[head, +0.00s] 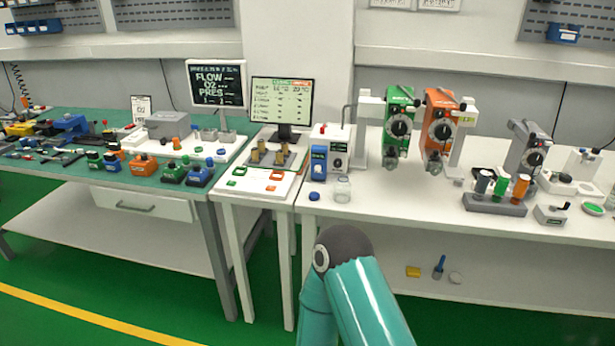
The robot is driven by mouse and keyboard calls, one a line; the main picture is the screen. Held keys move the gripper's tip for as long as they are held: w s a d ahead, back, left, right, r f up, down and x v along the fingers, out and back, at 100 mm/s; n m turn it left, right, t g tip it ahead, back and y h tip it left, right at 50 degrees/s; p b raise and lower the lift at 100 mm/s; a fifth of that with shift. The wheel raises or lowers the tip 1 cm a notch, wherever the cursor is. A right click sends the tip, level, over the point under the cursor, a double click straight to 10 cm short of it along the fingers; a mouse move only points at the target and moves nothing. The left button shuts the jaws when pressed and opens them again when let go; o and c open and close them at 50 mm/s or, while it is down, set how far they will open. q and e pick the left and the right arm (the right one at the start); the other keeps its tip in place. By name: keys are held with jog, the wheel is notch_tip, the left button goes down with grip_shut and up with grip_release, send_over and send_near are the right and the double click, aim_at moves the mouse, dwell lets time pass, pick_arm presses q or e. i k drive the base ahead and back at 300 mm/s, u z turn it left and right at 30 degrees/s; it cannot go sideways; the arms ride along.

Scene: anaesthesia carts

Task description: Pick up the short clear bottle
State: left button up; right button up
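A short clear bottle (343,190) stands upright near the front edge of the white table (400,203), left of the table's middle. It looks like clear glass or plastic. Nothing touches it from above. Neither of my grippers is in view. One of my teal arms shows at the bottom centre, with its dark joint below the table edge and short of the bottle in the picture.
A blue cap (314,196) lies left of the bottle, and a white and blue device (330,152) stands behind it. Green (400,125) and orange (438,128) vaporizers stand to the right. The table front right of the bottle is clear. A monitor (282,101) stands to the left.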

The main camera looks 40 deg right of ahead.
aim_at(342, 192)
jog(key=z, duration=0.3)
jog(key=i, duration=1.2)
jog(key=z, duration=0.7)
jog(key=i, duration=0.3)
jog(key=z, duration=0.15)
jog(key=k, duration=0.9)
jog(key=z, duration=0.15)
jog(key=i, duration=0.9)
jog(key=u, duration=0.05)
